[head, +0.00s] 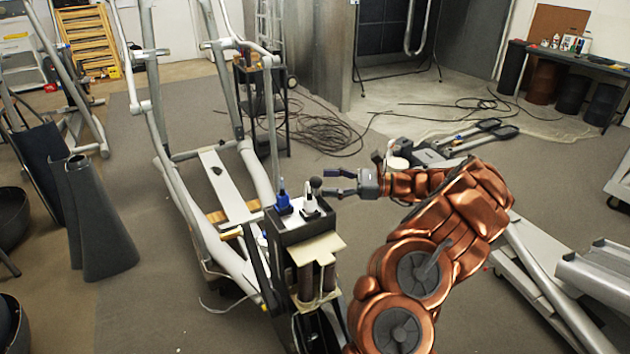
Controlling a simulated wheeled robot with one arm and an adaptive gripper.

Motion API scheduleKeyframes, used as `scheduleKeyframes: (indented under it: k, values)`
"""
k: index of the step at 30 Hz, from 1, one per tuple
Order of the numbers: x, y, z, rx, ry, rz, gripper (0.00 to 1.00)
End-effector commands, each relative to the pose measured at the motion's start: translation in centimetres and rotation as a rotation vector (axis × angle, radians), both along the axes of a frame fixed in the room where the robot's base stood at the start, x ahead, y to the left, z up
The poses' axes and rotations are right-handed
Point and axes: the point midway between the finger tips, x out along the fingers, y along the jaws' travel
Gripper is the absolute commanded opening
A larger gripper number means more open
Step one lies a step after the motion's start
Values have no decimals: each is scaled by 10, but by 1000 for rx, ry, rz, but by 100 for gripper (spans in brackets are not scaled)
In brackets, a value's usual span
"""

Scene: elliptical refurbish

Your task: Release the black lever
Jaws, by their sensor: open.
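A small black rounded knob (316,185), which looks like the top of the black lever, stands above the dark cart (297,235) in the middle of the head view. Its lower part is hidden or blends with the bottles. My gripper (326,182) reaches in from the right with its two fingers apart, pointing left. The knob is right at the fingertips. I cannot tell whether the fingers touch it.
A blue bottle (283,198) and a white bottle (309,204) stand on the cart close to my gripper. A grey elliptical frame (205,215) is to the left. Cables (325,134) lie on the floor behind. Grey machine parts (560,275) are at the right.

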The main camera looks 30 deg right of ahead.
Motion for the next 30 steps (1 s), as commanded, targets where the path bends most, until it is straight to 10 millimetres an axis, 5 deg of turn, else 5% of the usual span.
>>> scheduleKeyframes:
  k: [7, 17, 30]
  values:
    - [21, 27, 1, 0, 0, 2, 61]
    - [25, 32, 0, -1, 0, 4, 61]
    - [25, 33, 0, -1, 0, 5, 15]
